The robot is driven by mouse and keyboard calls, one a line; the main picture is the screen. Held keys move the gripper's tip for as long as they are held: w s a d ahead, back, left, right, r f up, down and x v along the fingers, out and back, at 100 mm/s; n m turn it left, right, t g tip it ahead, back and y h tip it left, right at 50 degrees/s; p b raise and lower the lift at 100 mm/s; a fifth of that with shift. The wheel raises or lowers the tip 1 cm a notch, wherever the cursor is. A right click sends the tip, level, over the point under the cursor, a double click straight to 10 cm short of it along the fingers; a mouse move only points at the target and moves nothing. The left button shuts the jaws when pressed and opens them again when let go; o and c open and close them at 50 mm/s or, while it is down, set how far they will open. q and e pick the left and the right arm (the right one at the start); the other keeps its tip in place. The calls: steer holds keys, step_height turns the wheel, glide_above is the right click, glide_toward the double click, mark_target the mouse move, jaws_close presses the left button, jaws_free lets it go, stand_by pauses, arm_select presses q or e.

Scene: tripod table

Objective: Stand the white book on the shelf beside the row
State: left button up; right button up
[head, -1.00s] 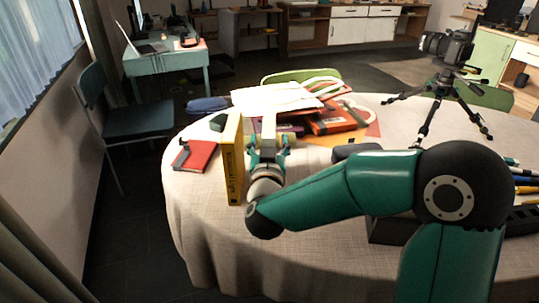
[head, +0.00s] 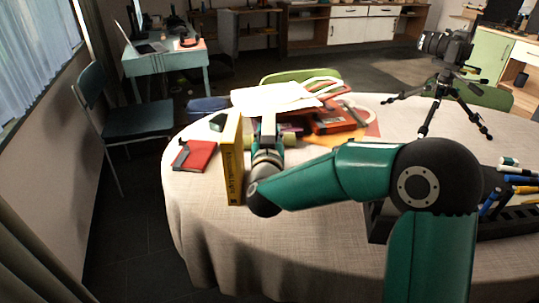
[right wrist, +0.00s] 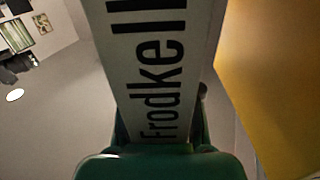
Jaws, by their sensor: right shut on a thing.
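The white book (right wrist: 155,60) fills the middle of the right wrist view, with black lettering along its spine. My right gripper (right wrist: 160,150) is shut on it at the lower end. In the head view, my right gripper (head: 267,130) is just right of an upright yellow book (head: 232,160) and largely hidden by its own wrist. The yellow book also shows on the right of the right wrist view (right wrist: 270,70), with a gap to the white one. My left gripper is not in view.
A white flat thing (head: 280,96) lies above red and orange items (head: 333,120) behind the gripper; I cannot tell what it is. A red book (head: 196,155) lies left on the cloth-covered table (head: 190,192). A camera tripod (head: 436,100) stands right. Pens (head: 520,182) lie nearer.

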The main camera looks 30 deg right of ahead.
steer(key=shift+r, duration=0.1)
jaws_close()
steer(key=shift+r, duration=0.15)
